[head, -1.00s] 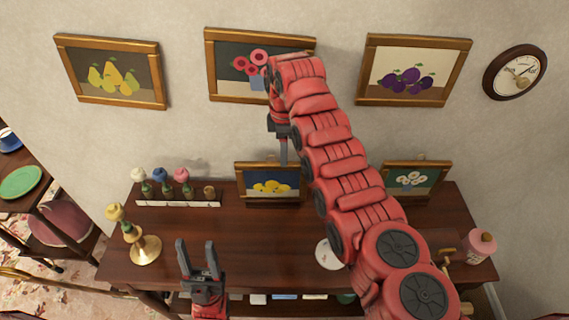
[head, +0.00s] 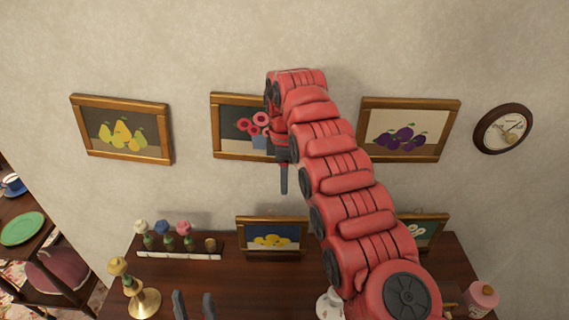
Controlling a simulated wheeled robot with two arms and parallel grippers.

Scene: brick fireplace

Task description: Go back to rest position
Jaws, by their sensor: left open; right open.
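My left gripper (head: 195,300) shows only as two dark, parted fingertips at the bottom edge, over the front of the wooden sideboard (head: 265,285). It is open with nothing between the fingers; the rest of that arm is out of view. My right arm reaches up and to the left from the lower right. Its gripper (head: 283,178) points down in front of the middle wall picture (head: 228,135), apart from the lemon picture below. Its fingers are seen edge-on, and no object shows in them.
The lemon picture (head: 270,239) and a flower picture (head: 432,228) stand on the sideboard. A brass candlestick (head: 144,301), small flower bottles (head: 168,242) and a pink jar (head: 481,298) also stand there. Pear (head: 120,133) and plum (head: 400,133) pictures and a clock (head: 503,129) hang on the wall.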

